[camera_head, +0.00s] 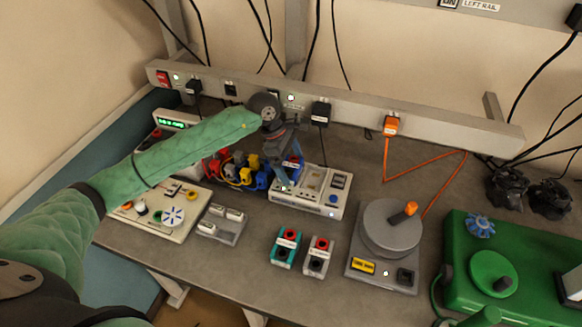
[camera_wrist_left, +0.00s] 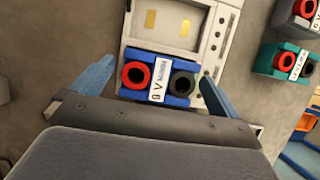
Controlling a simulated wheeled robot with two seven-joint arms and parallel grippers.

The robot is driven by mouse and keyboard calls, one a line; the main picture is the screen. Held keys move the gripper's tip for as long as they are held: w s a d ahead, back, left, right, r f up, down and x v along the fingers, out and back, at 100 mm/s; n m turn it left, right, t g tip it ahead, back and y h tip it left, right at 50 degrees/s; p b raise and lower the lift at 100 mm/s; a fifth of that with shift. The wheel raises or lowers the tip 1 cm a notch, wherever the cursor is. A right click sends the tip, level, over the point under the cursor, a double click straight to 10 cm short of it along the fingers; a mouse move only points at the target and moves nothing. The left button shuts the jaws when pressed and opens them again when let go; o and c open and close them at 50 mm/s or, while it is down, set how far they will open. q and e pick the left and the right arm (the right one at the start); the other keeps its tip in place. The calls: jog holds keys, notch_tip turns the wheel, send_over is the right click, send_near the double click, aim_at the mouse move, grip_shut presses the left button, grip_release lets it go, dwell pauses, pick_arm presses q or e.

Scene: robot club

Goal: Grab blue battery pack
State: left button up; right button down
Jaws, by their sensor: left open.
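The blue battery pack (camera_wrist_left: 183,61) shows in the left wrist view, with a red and a black round terminal and a white 9 V label. It sits at a pale instrument (camera_head: 318,205) with a display and buttons. In the head view the pack (camera_head: 292,164) is partly hidden by my left gripper (camera_head: 284,172). My left gripper is open above it. In the left wrist view its blue fingers (camera_wrist_left: 150,88) stand on either side of the pack, with a gap on each side. My right gripper is not in view.
A teal pack (camera_head: 285,248) and a grey pack (camera_head: 318,256) stand in front on the bench. Blue, yellow and red items (camera_head: 240,172) crowd the left of the gripper. A round turntable device (camera_head: 390,228) stands to the right. A power rail (camera_head: 350,115) runs behind.

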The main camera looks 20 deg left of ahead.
pick_arm(q)
jog(key=shift+d+f, duration=0.1)
jog(key=shift+f, duration=0.15)
jog(key=c, duration=1.2)
jog(key=shift+c, duration=0.2)
